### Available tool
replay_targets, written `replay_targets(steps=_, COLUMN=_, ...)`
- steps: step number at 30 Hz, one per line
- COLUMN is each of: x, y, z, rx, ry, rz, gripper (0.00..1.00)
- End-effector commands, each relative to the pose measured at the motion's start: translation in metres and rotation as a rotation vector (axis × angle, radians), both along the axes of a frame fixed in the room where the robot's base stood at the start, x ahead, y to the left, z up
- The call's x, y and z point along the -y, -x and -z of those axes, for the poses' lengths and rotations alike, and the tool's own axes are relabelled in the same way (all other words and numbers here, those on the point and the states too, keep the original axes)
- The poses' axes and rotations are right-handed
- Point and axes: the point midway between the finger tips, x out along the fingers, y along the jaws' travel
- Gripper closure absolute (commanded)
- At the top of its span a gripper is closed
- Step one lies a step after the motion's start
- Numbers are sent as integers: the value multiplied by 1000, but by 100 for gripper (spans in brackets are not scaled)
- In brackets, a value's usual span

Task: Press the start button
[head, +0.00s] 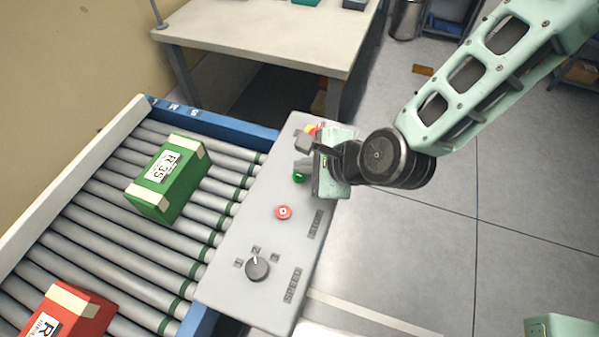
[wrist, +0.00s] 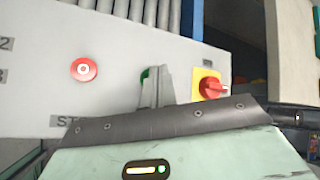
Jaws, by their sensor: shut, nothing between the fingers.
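The control panel (head: 245,225) is a grey sloped box beside the conveyor. A green button (head: 299,177) sits on its upper part and is taken as the start button. In the wrist view the green button (wrist: 146,74) shows only as a sliver behind my fingertips. My gripper (head: 303,167) is shut and empty, with its fingers over the panel at the green button. In the wrist view my gripper (wrist: 155,74) covers most of the button. I cannot tell whether the fingertips touch it.
A red button (head: 284,212) and a black speed knob (head: 257,268) lie lower on the panel. A red-and-yellow switch (wrist: 211,87) is right of my fingers in the wrist view. A green box (head: 168,178) and a red box (head: 66,314) rest on the rollers.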

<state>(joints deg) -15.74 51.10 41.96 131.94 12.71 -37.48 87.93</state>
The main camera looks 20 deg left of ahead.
Motion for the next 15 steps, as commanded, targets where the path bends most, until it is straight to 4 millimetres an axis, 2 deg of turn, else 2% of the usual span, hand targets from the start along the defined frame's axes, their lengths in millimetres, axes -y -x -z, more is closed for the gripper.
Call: replay_targets(steps=15, x=0, y=0, z=8, rx=-1, ry=0, rz=1, gripper=100)
